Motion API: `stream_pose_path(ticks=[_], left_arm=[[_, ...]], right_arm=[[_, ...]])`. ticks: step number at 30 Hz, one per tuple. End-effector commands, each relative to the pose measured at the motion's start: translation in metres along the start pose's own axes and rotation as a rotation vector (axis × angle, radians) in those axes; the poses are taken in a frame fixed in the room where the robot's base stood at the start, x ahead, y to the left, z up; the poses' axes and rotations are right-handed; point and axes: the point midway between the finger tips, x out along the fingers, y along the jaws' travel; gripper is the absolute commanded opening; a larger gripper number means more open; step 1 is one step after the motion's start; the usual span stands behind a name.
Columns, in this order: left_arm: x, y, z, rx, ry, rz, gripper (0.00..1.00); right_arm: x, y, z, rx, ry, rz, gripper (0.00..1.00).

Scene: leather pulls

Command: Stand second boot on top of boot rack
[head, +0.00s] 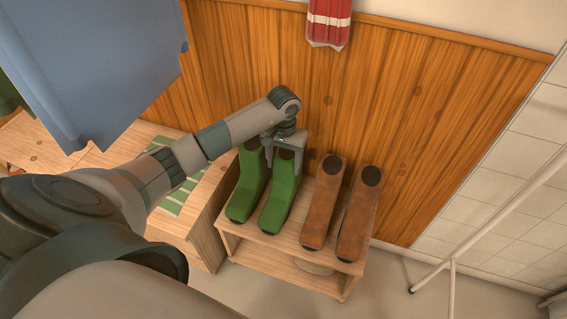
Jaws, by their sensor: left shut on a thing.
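A wooden boot rack (285,257) stands against the wood-panelled wall. Two green boots stand on its top at the left. The left green boot (245,188) is upright. My left gripper (285,163) is shut on the right green boot (281,202) at the top of its shaft, and this boot looks upright on the rack top. Its sole is hidden, so I cannot fully tell that it touches. Two brown boots, one here (322,210) and one here (358,215), stand to the right on the same top. My right gripper is not in view.
A wooden bench (198,232) with a green striped cloth (187,203) is left of the rack. A blue hanging thing (95,60) fills the upper left. A red and white hanging thing (328,22) is above. A pale pole frame (452,268) stands right, with clear floor between.

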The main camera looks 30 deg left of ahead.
Motion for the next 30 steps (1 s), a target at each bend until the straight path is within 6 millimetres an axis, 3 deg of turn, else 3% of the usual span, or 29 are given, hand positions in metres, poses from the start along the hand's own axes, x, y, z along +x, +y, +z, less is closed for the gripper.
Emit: stream_pose_path(ticks=[9, 10, 12, 26, 30], left_arm=[[0.001, 0.0, -0.001, 0.0, 0.003, 0.001, 0.0], [0.002, 0.0, 0.0, 0.0, 0.001, 0.001, 0.62], [0.002, 0.0, 0.0, 0.0, 0.001, 0.001, 0.78], [0.0, 0.0, 0.0, 0.0, 0.0, 0.0, 0.78], [-0.011, -0.001, -0.002, 0.001, 0.003, 0.0, 0.78]], right_arm=[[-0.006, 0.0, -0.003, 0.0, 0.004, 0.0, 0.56], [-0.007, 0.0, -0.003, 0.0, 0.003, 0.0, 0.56], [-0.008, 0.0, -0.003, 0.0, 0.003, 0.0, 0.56], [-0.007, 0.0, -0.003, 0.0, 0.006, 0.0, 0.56], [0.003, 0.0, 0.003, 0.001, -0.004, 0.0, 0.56]])
